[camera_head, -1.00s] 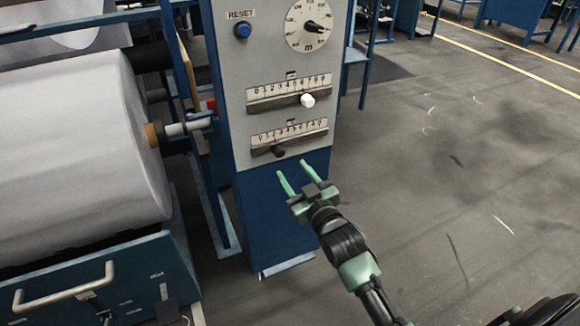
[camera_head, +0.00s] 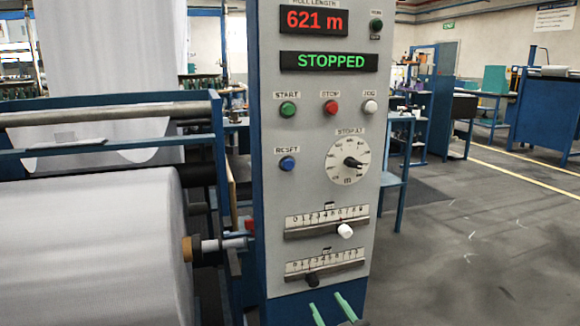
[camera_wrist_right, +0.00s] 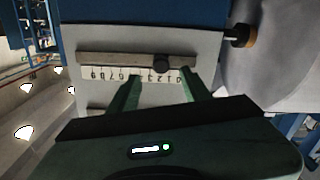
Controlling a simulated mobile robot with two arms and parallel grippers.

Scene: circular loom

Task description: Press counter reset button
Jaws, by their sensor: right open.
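The blue round button under the RESET label (camera_head: 288,164) sits on the left of the grey control panel (camera_head: 300,190), below the green START button. The display above reads 621 m (camera_head: 314,20). My right gripper (camera_head: 332,306) shows only its green fingertips at the bottom edge of the head view, well below the reset button. In the right wrist view its two green fingers (camera_wrist_right: 165,85) are apart and empty, in front of the panel's lower slider (camera_wrist_right: 138,62). The reset button is not seen in the wrist view. My left gripper is not in view.
The red STOP button (camera_head: 331,107), white JOG button (camera_head: 370,107) and STOP AT dial (camera_head: 349,160) are near the reset button. Slider knobs, white (camera_head: 345,231) and black (camera_head: 312,279), stick out below. A large white roll (camera_head: 95,250) stands left. Open floor lies right.

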